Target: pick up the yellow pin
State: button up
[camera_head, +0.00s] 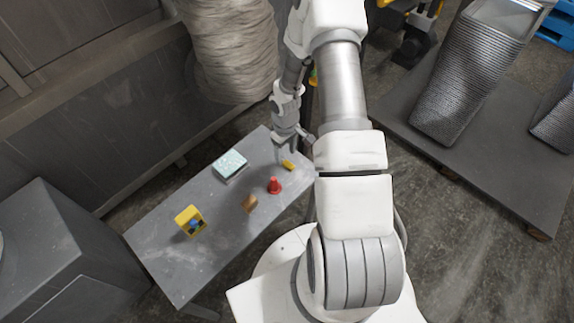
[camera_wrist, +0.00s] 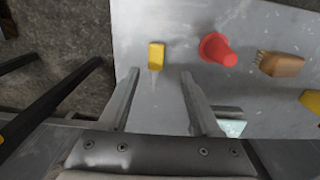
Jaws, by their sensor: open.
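The yellow pin (camera_head: 288,165) lies on the grey table (camera_head: 160,245) near its far right end. In the wrist view the yellow pin (camera_wrist: 156,55) is a small yellow block with a pale thin part pointing toward my gripper. My gripper (camera_head: 287,155) is above the table close to the pin. In the wrist view my gripper (camera_wrist: 160,82) has its two fingers apart, with the pin just beyond the fingertips and roughly centred between them. Nothing is between the fingers.
A brown brush (camera_head: 249,203), a yellow container (camera_head: 190,221) with blue contents, and a pale blue-green box (camera_head: 229,164) are also on the table. A grey cabinet (camera_head: 60,250) stands left; stacked trays (camera_head: 465,75) stand right.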

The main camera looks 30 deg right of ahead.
aim_at(287, 163)
jog(key=f, duration=0.1)
jog(key=f+b, duration=0.1)
jog(key=f, duration=0.1)
jog(key=f+b, duration=0.1)
jog(key=f, duration=0.1)
jog(key=shift+w+d, duration=0.15)
jog(key=shift+d, duration=0.2)
grip_shut()
